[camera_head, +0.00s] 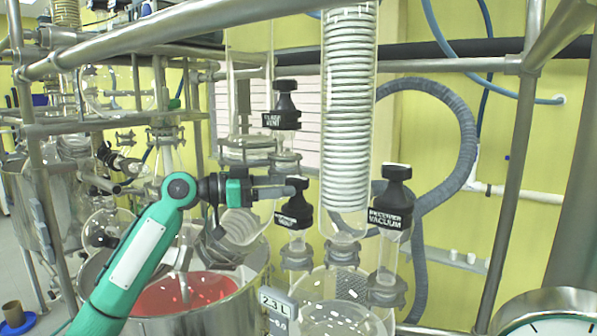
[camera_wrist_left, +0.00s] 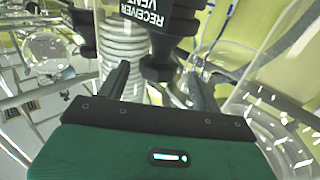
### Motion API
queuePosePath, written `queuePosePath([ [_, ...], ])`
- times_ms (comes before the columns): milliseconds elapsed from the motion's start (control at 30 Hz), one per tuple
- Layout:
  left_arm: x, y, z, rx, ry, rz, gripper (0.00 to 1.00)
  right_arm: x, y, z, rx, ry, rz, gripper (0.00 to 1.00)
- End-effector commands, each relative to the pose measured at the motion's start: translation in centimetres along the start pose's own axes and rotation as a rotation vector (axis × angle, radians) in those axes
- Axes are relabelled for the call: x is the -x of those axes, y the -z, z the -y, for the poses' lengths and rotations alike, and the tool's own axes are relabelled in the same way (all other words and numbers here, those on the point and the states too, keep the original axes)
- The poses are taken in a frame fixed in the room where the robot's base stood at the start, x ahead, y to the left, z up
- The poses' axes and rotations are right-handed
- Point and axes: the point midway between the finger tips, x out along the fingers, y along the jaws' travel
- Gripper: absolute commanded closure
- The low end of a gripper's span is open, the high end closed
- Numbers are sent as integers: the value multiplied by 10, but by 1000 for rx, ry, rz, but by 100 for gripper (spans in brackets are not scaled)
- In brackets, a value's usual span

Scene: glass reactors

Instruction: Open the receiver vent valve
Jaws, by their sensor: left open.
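The receiver vent valve (camera_head: 294,212) is a black knob with a white label on a glass neck above the receiver flask (camera_head: 340,318). In the left wrist view the valve (camera_wrist_left: 145,14) reads RECEIVER VENT and is seen close up, its narrower black lower part showing between my fingers. My left gripper (camera_head: 284,188) reaches in from the left at the height of the knob's upper part. It also shows in the left wrist view (camera_wrist_left: 161,82), with its fingers apart on either side of the valve. Whether a finger touches the valve cannot be told. My right gripper is out of view.
The receiver vacuum valve (camera_head: 391,205) stands close on the right, and another black vent valve (camera_head: 284,108) is above. The coiled glass condenser (camera_head: 348,120) rises just behind. A metal frame bar (camera_head: 150,40) crosses above my arm. A steel vessel (camera_head: 215,325) with red contents is below.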

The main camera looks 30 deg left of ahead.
Motion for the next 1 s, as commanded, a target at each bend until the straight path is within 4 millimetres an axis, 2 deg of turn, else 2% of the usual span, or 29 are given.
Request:
queuePosePath([
  [33, -9, 6, 0, 1, -2, -1, 34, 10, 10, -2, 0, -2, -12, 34],
  [100, -20, 5, -1, 0, -2, -1, 34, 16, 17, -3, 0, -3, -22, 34],
  [300, -40, 2, 0, 0, 0, -1, 34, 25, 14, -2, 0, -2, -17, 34],
  [500, -45, 0, 0, 0, 1, -1, 34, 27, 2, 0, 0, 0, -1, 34],
  [667, -45, 0, 0, 0, 1, -1, 34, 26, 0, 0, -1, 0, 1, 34],
  [700, -45, 0, 0, 0, 1, -1, 36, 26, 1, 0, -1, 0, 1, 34],
  [767, -45, 0, 0, 0, 1, -1, 48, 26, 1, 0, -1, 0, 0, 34],
  [900, -45, 0, 0, 0, 1, -1, 75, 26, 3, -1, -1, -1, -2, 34],
  [933, -45, 0, 0, 0, 1, -1, 78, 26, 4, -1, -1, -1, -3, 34],
  [1000, -45, 0, 0, 0, 1, -1, 78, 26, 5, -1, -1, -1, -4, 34],
])
